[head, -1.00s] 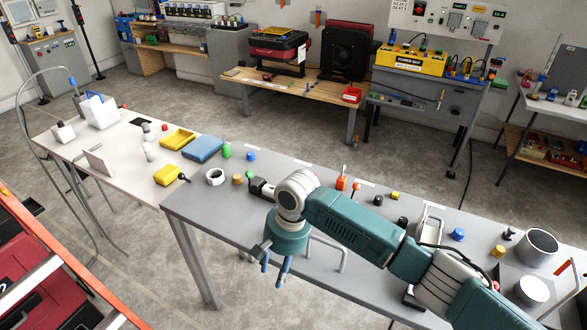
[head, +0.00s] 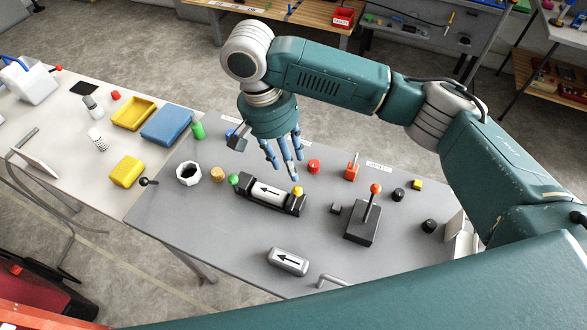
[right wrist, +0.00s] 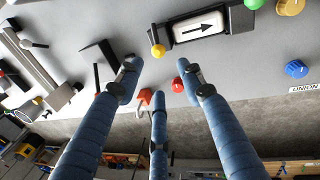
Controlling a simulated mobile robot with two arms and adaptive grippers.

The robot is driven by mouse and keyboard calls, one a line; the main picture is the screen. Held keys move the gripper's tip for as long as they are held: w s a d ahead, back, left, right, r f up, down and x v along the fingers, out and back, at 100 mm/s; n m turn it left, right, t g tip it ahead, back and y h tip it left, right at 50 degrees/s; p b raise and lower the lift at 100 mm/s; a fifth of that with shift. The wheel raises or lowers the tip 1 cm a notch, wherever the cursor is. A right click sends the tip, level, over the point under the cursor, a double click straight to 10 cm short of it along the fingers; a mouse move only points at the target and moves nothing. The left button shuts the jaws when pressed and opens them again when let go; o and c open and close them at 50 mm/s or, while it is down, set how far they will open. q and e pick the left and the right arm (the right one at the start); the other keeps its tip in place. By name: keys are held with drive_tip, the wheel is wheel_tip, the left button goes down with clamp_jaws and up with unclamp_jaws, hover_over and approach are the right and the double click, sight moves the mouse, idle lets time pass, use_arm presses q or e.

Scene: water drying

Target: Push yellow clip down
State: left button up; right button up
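The yellow clip (head: 298,191) is the small round knob at the right end of a black holder (head: 245,196) on the grey table. A white cartridge with an arrow (head: 268,191) lies in the holder, and a green clip (head: 234,180) is at the other end. The right wrist view shows the yellow clip (right wrist: 158,50) at top centre and the green clip (right wrist: 253,4) at the top edge. My right gripper (head: 284,165) hangs above and behind the holder, apart from the yellow clip. Its blue fingers are spread and empty. My left gripper is not in view.
A second arrow cartridge (head: 288,262) lies in front of the holder. A black joystick box (head: 362,222) with a red-topped stick stands to its right. A red knob (head: 313,166) and an orange switch (head: 352,170) are close behind. A white ring nut (head: 188,173) is at left.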

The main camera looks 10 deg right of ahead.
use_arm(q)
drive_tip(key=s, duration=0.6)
use_arm(e)
hover_over(297, 187)
drive_tip(key=a, duration=0.1)
drive_tip(key=x, duration=0.2)
drive_tip(key=a+p+x, duration=0.1)
drive_tip(key=x, duration=0.1)
drive_tip(key=shift+s+f, duration=0.1)
drive_tip(key=shift+f, duration=0.05)
drive_tip(key=x, duration=0.3)
drive_tip(key=shift+w, duration=0.3)
drive_tip(key=shift+p+x, duration=0.35)
drive_tip(key=shift+x, duration=0.65)
drive_tip(key=shift+w+f, duration=0.15)
drive_tip(key=shift+f, duration=0.15)
drive_tip(key=shift+c, duration=1.3)
clamp_jaws()
drive_tip(key=shift+d+p, duration=0.1)
drive_tip(key=shift+p, duration=0.55)
drive_tip(key=shift+w+g+y, duration=0.1)
drive_tip(key=shift+g+y, duration=0.2)
drive_tip(key=shift+g, duration=0.1)
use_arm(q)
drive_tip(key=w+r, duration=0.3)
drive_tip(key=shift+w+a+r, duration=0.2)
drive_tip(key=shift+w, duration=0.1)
use_arm(e)
drive_tip(key=shift+f, duration=0.15)
